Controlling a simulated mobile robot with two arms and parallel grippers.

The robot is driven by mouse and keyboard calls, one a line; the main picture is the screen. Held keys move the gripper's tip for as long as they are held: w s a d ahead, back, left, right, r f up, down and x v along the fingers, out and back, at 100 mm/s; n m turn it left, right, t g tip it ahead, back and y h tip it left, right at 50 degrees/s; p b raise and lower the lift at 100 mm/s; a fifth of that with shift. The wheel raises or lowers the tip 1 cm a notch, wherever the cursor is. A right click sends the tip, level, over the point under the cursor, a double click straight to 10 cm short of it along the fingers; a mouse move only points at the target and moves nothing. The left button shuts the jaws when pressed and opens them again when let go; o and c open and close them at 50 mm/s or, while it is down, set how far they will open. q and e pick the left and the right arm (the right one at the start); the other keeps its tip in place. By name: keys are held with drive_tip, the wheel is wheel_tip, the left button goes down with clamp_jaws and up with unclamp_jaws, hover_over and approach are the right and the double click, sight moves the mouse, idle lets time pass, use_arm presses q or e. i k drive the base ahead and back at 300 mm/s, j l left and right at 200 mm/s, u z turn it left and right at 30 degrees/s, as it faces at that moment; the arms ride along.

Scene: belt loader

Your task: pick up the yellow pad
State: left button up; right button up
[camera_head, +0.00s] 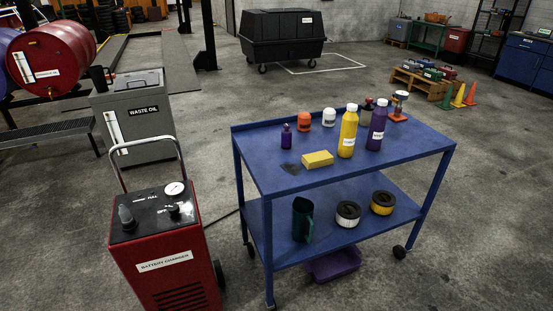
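The yellow pad (317,159) is a small block lying flat on the top shelf of the blue cart (286,186), near its front left part. A dark flat patch or item (291,168) lies just left of it. A small purple bottle (286,136) stands behind it to the left, and a yellow bottle (347,135) stands to its right, apart from it. Nothing covers the pad. Neither of my grippers shows in the head view.
A purple bottle (376,127), an orange-lidded jar (304,120) and a white-lidded jar (329,117) also stand on the top shelf. The red battery charger (167,252) stands left of the cart, with the grey waste oil tank (134,117) behind. Floor right of the cart is clear.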

sight(310, 161)
drive_tip(key=i+l+u, duration=0.1)
drive_tip(key=u, duration=0.4)
drive_tip(key=l+u, duration=0.3)
drive_tip(key=u, duration=0.15)
drive_tip(key=l+u, duration=0.25)
drive_tip(key=u, duration=0.25)
drive_tip(key=l+u, duration=0.25)
drive_tip(key=u, duration=0.2)
drive_tip(key=l+u, duration=0.2)
drive_tip(key=u, duration=0.3)
drive_tip(key=k, duration=0.05)
